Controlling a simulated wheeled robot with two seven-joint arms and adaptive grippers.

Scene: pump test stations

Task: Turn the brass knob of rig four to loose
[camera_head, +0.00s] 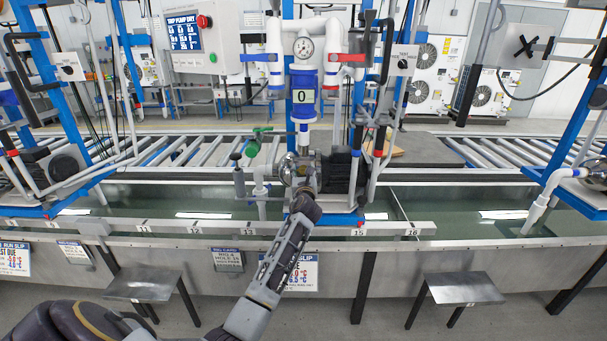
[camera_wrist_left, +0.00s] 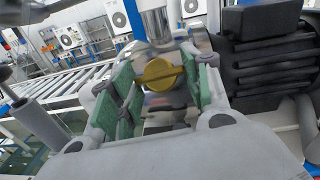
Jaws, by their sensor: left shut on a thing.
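The brass knob (camera_wrist_left: 160,75) is in the middle of the left wrist view, a round yellow disc with a raised bar lying nearly level across it. My left gripper (camera_wrist_left: 166,82) has its green-padded fingers on either side of the knob and is shut on it. In the head view my left gripper (camera_head: 303,182) reaches the front of the pump (camera_head: 292,167) at the central rig, and hides the knob there. Above the pump is a blue cylinder (camera_head: 303,97) with a "0" display and a round gauge (camera_head: 303,47). My right gripper is not in view.
A dark finned motor (camera_wrist_left: 270,60) is close at the right of my gripper. The water trough (camera_head: 440,247) runs across, with two metal stools (camera_head: 460,289) in front.

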